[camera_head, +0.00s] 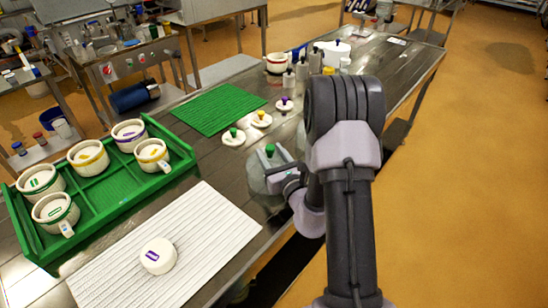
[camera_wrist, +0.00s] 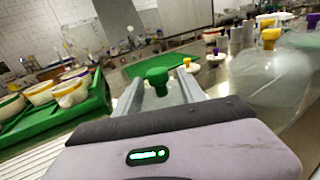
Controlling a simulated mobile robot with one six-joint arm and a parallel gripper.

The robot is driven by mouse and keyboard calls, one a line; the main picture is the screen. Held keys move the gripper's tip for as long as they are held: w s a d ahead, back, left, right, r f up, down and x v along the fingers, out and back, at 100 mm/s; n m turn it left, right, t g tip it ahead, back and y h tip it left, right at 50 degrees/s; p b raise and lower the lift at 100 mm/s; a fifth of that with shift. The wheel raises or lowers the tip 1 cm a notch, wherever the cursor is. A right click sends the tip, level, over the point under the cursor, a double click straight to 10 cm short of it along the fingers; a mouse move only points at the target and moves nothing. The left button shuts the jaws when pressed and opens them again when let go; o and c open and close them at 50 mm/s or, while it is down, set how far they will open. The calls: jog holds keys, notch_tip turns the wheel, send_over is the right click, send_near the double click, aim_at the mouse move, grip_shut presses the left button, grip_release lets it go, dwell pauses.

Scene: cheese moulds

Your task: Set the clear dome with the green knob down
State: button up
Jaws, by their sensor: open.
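The clear dome (camera_head: 256,181) stands on the steel table, right of the white ribbed mat, and looks upright. Its green knob (camera_head: 270,149) is on top. In the wrist view the green knob (camera_wrist: 157,76) shows between my two fingers, with a gap on each side. My gripper (camera_head: 277,170) is open at the dome's top, and it also shows in the wrist view (camera_wrist: 158,88). My wrist hides the dome's right side, and the lower dome is hard to make out against the steel.
A green tray (camera_head: 100,205) holds several white moulds. A green mat (camera_head: 218,108) and small knobbed lids (camera_head: 233,138) lie behind. A clear dome with a yellow knob (camera_wrist: 270,38) stands close on the right.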

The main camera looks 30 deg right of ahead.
jog(key=s, duration=0.6)
jog(key=shift+s+a+r, duration=0.15)
jog(key=shift+s+a, duration=0.1)
jog(key=shift+s, duration=0.15)
jog(key=s+a+r+n+g+y+p, duration=0.35)
jog(key=a+r+n+y, duration=0.5)
jog(key=a, duration=0.35)
jog(key=s+a+r+n+g+y+p, duration=0.2)
jog(key=s+a+r+n+g+y, duration=0.15)
jog(key=a+r+n+y, duration=0.6)
jog(key=s+a+f+n+g+h, duration=0.1)
jog(key=s+a+n+g+h, duration=0.1)
jog(key=s+a+n+g, duration=0.45)
jog(key=s+a+f+n+g+h, duration=0.1)
jog(key=s+a+n+g+h, duration=0.15)
jog(key=s+g, duration=0.45)
jog(key=s+d+f+n+t+h, duration=0.1)
jog(key=s+d+n+t+h, duration=0.15)
jog(key=s+h, duration=0.2)
jog(key=w+d+r+n+t+h+b, duration=0.1)
jog(key=w+d+r+n+t+h, duration=0.1)
jog(key=d+t+h, duration=0.3)
jog(key=shift+w+d+r+n+t, duration=0.4)
jog(key=shift+d+r+n, duration=0.15)
jog(key=shift+d, duration=0.8)
